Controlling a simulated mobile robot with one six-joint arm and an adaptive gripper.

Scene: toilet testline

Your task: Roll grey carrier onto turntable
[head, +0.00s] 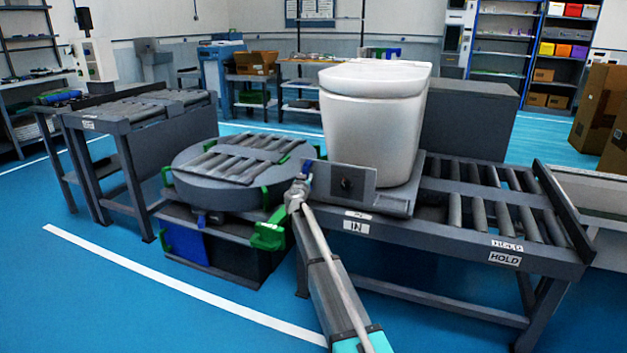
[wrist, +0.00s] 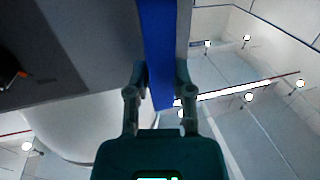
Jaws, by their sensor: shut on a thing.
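The grey carrier (head: 400,206) sits on the right-hand roller conveyor at its left end, by the "IN" label, and bears a white toilet (head: 372,125). An upright grey panel (head: 325,182) with a dark knob stands at the carrier's front. The round grey turntable (head: 196,188), topped with rollers, is just left of the carrier. My gripper (head: 301,183) is at the panel's left end. In the wrist view it is shut on a blue bar (wrist: 160,40) along the panel's edge. The toilet's underside and the carrier's far side are hidden.
The right-hand conveyor's rollers (head: 475,210) are bare right of the carrier, near the "HOLD" label. Another roller conveyor (head: 140,108) stands beyond the turntable at left. Green brackets (head: 268,237) edge the turntable stand. Cardboard boxes (head: 597,108) stand at far right. The blue floor in front is clear.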

